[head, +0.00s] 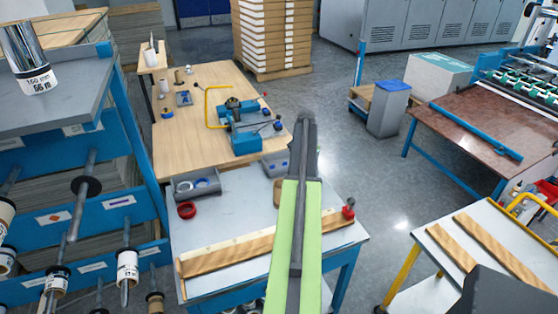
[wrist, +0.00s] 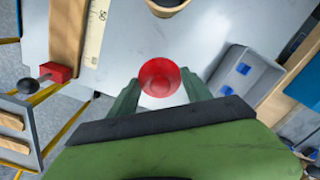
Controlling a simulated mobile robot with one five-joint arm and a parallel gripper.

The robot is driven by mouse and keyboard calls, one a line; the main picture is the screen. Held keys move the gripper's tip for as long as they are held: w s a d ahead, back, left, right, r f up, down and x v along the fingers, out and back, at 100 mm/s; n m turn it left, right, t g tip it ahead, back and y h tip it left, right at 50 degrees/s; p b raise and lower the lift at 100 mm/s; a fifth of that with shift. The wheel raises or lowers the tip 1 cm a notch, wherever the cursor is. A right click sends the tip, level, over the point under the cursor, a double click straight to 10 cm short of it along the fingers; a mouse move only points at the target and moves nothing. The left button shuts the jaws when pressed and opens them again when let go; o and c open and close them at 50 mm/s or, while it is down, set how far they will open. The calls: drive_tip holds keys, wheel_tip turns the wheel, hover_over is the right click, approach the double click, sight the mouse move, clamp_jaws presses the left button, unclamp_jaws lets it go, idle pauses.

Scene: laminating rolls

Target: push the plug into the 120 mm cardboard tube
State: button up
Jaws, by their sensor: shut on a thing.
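The red plug (wrist: 160,77) is round and sits between the fingertips of my gripper (wrist: 160,88) in the wrist view. My gripper is shut on it. A brown cardboard tube (wrist: 170,8) stands at the top edge of the wrist view, partly cut off, with a dark opening. The plug is apart from the tube, below it in that picture. In the head view a brown edge of the tube (head: 279,193) shows just left of my green arm. My arm hides the gripper and plug there. I cannot read a size on the tube.
The tube stands on a pale worktable (head: 228,222) with a wooden rail (head: 225,257) along its front. A red block with a knob (head: 348,210) is at the rail's right end. Grey bins (head: 195,184) line the back. A red ring (head: 187,210) lies left. The table between is clear.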

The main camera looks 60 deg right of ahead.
drive_tip(key=n+p, duration=0.1)
drive_tip(key=p, duration=0.9)
approach(282, 179)
drive_tip(key=s+a+r, duration=0.1)
drive_tip(key=a+r, duration=0.1)
drive_tip(key=a, duration=0.1)
drive_tip(key=shift+s+d+f+b, duration=0.1)
drive_tip(key=shift+f+b, duration=2.15)
drive_tip(key=shift+f, duration=0.05)
drive_tip(key=shift+s+d+f+b, duration=0.1)
drive_tip(key=shift+f+b, duration=2.1)
drive_tip(key=shift+f, duration=0.05)
drive_tip(key=shift+s+a, duration=0.15)
drive_tip(key=shift+a, duration=0.05)
drive_tip(key=shift+a, duration=0.1)
drive_tip(key=o, duration=1.4)
drive_tip(key=shift+s, duration=0.1)
wheel_tip(282, 179, up, 18)
drive_tip(key=p, duration=1.8)
